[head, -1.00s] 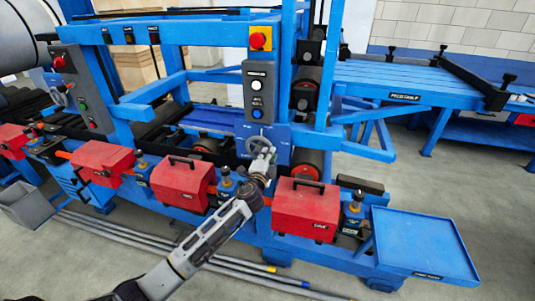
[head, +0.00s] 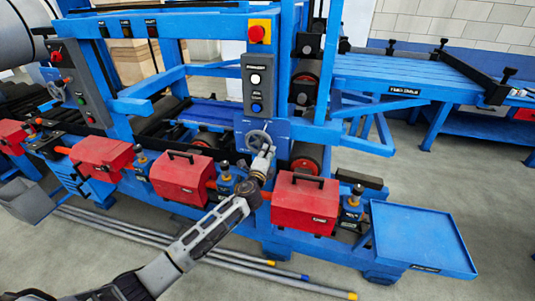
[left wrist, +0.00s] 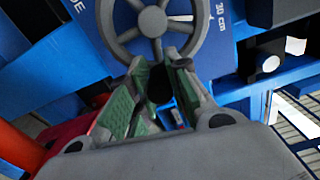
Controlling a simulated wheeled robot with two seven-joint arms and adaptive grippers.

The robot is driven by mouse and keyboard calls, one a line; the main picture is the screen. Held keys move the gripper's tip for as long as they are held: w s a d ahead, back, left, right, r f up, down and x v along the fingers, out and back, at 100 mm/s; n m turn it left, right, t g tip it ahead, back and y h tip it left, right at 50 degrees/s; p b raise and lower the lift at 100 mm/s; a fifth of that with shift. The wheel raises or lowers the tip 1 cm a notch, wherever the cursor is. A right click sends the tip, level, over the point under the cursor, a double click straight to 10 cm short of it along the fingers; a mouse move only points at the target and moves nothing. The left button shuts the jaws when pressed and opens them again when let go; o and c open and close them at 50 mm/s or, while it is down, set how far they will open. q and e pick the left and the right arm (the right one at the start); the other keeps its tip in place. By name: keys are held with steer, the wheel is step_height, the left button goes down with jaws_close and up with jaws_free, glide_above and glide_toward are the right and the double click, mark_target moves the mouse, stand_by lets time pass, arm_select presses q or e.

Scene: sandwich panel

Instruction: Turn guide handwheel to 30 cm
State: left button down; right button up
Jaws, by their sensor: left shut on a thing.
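The guide handwheel (head: 258,141) is a grey spoked wheel on a blue panel of the machine. In the left wrist view its lower rim and spokes (left wrist: 154,21) fill the top middle. A "30 cm" mark (left wrist: 220,18) is on the blue panel right of the wheel. My left gripper (head: 264,159) is at the wheel's lower right edge. In the left wrist view its green-padded fingers (left wrist: 157,72) are shut on the dark handle (left wrist: 160,86) just below the rim; the fingers partly hide it. My right gripper is not in view.
A button box (head: 257,84) and a red emergency stop (head: 257,34) are above the wheel. Red boxes (head: 304,202) line the machine's front on both sides of my arm. A blue tray (head: 422,236) juts out at the right. Pipes (head: 225,260) lie on the floor.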

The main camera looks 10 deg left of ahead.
arm_select(q)
steer(key=c, duration=1.4)
jaws_free()
steer(key=shift+d+f, duration=0.15)
steer(key=shift+f, duration=0.05)
steer(key=shift+o, duration=0.5)
steer(key=shift+r, duration=0.1)
steer(key=s, duration=1.2)
steer(key=shift+a, duration=0.25)
